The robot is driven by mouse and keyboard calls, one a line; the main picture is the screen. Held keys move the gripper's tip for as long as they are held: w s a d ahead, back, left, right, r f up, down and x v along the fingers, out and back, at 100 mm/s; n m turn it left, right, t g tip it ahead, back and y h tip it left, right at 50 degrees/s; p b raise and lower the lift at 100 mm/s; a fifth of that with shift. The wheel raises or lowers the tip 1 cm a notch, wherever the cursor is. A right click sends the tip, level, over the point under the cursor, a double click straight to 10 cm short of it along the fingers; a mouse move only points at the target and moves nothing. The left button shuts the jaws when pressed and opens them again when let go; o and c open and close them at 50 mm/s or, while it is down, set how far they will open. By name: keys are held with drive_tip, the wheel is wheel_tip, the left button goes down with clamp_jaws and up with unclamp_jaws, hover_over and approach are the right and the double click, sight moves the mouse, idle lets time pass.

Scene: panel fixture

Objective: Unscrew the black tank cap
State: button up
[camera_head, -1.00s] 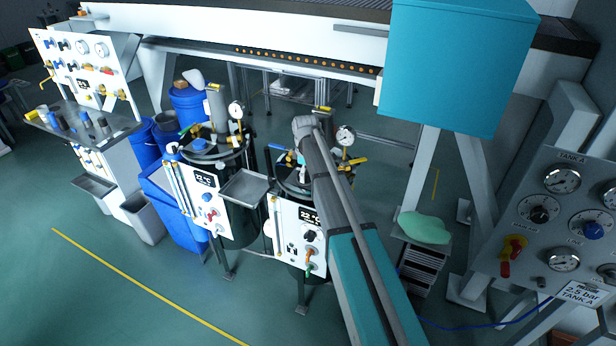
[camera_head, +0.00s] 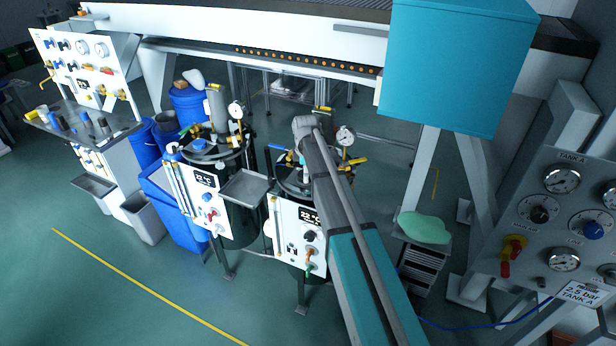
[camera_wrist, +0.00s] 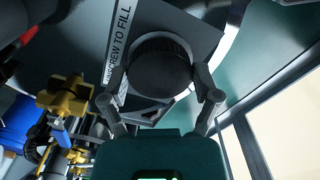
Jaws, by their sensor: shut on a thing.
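The black tank cap (camera_wrist: 160,66) is round with a ribbed edge and fills the upper middle of the wrist view. It is on the tank's dark top beside a label (camera_wrist: 119,45) reading "UNSCREW TO FILL". My gripper (camera_wrist: 160,92) has one finger on each side of the cap and is shut on it. In the head view, my arm reaches over the right-hand tank, whose white front panel (camera_head: 292,222) shows 22 °C. My arm hides the cap there.
A pressure gauge (camera_head: 345,135) and yellow-handled valves stand close around the tank top. Brass fittings (camera_wrist: 66,98) show left of my gripper in the wrist view. A second tank (camera_head: 236,226) with a metal tray (camera_head: 245,186) stands to the left. A large teal box (camera_head: 455,65) is at upper right.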

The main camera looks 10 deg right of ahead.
drive_tip(key=shift+s+n, duration=0.1)
drive_tip(key=shift+n, duration=1.2)
drive_tip(key=shift+n, duration=1.5)
drive_tip(key=shift+r+p, duration=1.15)
drive_tip(key=shift+p, duration=0.05)
drive_tip(key=shift+r+p, duration=2.45)
drive_tip(key=shift+p, duration=0.05)
